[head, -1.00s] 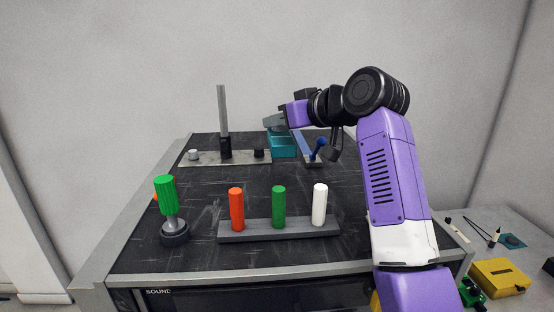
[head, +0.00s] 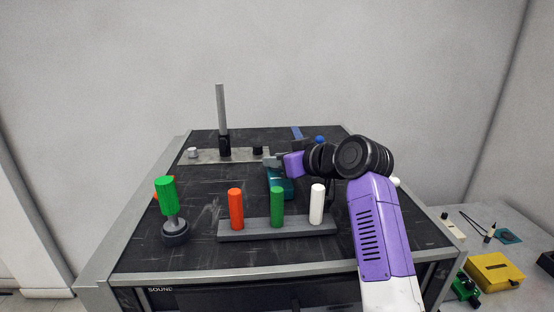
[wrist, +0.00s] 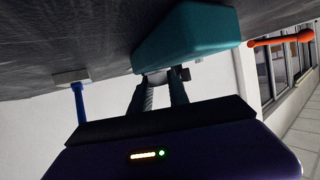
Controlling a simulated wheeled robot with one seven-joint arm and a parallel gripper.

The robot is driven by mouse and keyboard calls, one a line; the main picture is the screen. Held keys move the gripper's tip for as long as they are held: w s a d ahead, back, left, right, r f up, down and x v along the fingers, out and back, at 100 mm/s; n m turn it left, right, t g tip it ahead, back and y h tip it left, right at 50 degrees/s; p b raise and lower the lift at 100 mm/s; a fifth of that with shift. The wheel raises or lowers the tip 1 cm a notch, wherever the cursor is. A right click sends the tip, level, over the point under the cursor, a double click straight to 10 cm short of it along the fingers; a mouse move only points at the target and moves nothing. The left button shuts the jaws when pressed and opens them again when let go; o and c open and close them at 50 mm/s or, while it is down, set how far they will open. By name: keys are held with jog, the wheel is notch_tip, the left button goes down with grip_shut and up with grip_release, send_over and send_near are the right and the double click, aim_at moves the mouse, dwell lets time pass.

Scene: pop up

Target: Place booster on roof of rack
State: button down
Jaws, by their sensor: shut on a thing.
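A teal box-shaped piece, which I take to be the booster (head: 282,189), hangs under my gripper (head: 270,160) near the middle of the rack's black roof (head: 345,225). In the wrist view my gripper (wrist: 160,92) is shut on the narrow part of the teal piece (wrist: 190,38). The piece is very close to the black surface there; I cannot tell whether it touches.
A grey base with red (head: 236,207), green (head: 277,205) and white (head: 317,203) pegs stands in front. A green-handled joystick (head: 170,210) is at left. A plate with an upright post (head: 221,115) and knobs lies behind. A blue knob (head: 320,139) is at back right.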

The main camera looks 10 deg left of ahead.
jog(key=c, duration=1.3)
grip_release()
jog(key=shift+o, duration=0.2)
jog(key=b+v, duration=0.2)
jog(key=v, duration=1)
jog(key=shift+r, duration=0.1)
